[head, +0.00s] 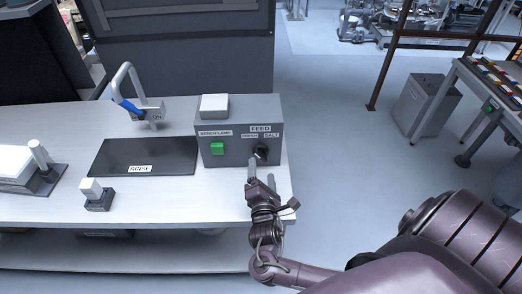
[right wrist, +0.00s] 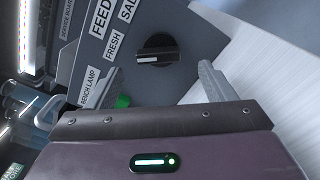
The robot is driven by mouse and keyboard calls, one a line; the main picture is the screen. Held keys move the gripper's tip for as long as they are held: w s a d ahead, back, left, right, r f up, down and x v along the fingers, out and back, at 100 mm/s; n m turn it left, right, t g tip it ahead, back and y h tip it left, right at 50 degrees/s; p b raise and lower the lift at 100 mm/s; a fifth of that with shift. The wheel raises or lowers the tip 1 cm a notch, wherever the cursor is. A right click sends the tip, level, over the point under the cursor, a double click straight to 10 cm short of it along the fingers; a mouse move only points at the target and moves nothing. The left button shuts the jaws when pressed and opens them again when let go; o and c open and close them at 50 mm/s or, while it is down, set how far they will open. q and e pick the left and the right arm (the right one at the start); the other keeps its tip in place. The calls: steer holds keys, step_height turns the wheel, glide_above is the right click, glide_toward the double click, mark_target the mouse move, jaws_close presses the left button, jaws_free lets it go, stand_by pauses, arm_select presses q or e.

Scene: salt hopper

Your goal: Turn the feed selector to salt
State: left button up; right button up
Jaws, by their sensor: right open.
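The feed selector is a round black knob (head: 262,152) on the front of a grey box (head: 236,160), under the FEED, FRESH and SALT labels. In the right wrist view the knob (right wrist: 157,50) shows a raised bar with a white mark pointing left, toward the FRESH label (right wrist: 115,45). The SALT label (right wrist: 129,9) is at the top. My right gripper (head: 254,172) is in front of the box, just below the knob in the head view. Its fingers (right wrist: 160,82) are open, one on each side of the knob in the picture, with nothing between them. My left gripper is out of view.
A green bench lamp switch (head: 217,148) sits left of the knob on the same box. A white block (head: 214,105) rests on top. A dark mat (head: 145,157), a blue-handled tap (head: 130,105) and a small white-topped block (head: 97,196) stand left on the white bench (head: 180,205).

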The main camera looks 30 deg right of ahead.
mark_target(261, 158)
steer(key=p+x, duration=0.1)
steer(key=x, duration=0.4)
steer(key=shift+w+d+r, duration=0.15)
steer(key=shift+w, duration=0.05)
steer(key=shift+w+d, duration=0.15)
steer(key=shift+w, duration=0.1)
steer(key=shift+s, duration=0.1)
steer(key=c, duration=1)
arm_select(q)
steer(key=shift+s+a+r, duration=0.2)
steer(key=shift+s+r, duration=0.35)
